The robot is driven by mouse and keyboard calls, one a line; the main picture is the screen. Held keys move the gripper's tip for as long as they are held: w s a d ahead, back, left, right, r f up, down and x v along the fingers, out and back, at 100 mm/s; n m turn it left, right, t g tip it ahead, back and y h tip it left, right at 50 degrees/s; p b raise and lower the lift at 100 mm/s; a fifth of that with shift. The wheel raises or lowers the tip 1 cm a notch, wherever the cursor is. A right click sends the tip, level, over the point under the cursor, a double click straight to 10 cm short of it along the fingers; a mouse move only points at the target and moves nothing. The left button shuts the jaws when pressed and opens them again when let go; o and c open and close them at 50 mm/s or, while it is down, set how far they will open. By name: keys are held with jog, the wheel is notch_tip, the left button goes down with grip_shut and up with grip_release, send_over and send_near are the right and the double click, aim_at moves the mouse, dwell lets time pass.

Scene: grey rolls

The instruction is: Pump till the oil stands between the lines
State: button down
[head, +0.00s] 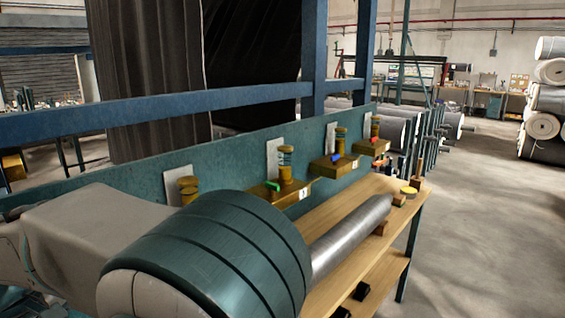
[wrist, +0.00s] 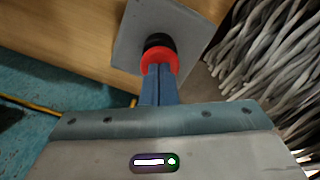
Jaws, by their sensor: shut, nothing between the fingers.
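In the head view a row of brass pump-like units stands along the teal panel (head: 235,165). The nearest brass cap (head: 187,189) is partly hidden behind my arm. Farther units are a green-tabbed one (head: 285,166), a blue-tabbed one (head: 340,141) and a red-tabbed one (head: 375,127). In the wrist view my gripper (wrist: 160,72) is shut and empty. Its blue fingers point at a red collar (wrist: 158,59) with a black part (wrist: 158,40) on a grey plate (wrist: 135,48). I cannot tell whether they touch. No oil level or lines can be made out.
A wooden bench (head: 345,215) runs below the panel, with a small yellow-topped item (head: 408,191) near its far end. A blue rail (head: 150,112) crosses above. Grey strands (wrist: 265,55) hang at right in the wrist view. The floor (head: 480,220) at right is clear.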

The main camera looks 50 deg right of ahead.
jog(key=shift+r+p, duration=2.65)
jog(key=shift+r, duration=0.75)
notch_tip(320, 180, down, 3)
jog(key=m+p, duration=0.9)
jog(key=m, duration=0.3)
jog(key=shift+f+p, duration=0.15)
jog(key=shift+p, duration=0.15)
dwell(0.3)
